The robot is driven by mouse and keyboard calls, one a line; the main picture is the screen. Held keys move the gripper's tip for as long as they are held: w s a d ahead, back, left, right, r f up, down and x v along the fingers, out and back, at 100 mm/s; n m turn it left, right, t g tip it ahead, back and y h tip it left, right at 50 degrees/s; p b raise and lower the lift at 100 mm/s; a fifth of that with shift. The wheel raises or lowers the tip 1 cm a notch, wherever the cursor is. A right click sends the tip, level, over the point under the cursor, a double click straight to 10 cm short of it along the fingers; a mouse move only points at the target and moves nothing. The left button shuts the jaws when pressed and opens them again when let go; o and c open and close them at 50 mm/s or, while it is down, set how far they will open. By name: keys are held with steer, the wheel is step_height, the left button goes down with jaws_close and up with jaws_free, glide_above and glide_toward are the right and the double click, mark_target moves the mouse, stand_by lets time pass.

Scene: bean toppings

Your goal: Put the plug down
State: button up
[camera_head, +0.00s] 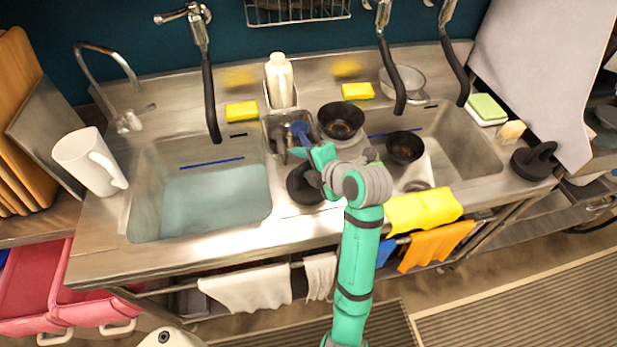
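My teal arm reaches up over the front of the sink counter (95,262). My gripper (313,160) is over the divider between the two basins. A round black plug (301,186) shows just below and left of it, partly covered by my wrist. I cannot tell whether the fingers touch or hold this plug, or whether it rests on the divider. A second black plug (535,161) with a raised handle sits on the counter at the right end.
The left basin (215,200) holds water. A white pitcher (88,160) stands at left. A bottle (280,80) and yellow sponges (242,111) are behind. Black hoses (210,100) hang over the basins.

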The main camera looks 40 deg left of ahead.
steer(key=shift+w+a+f, duration=0.1)
steer(key=shift+a+f, duration=0.15)
steer(key=shift+a, duration=0.1)
jaws_close()
steer(key=shift+r, duration=0.1)
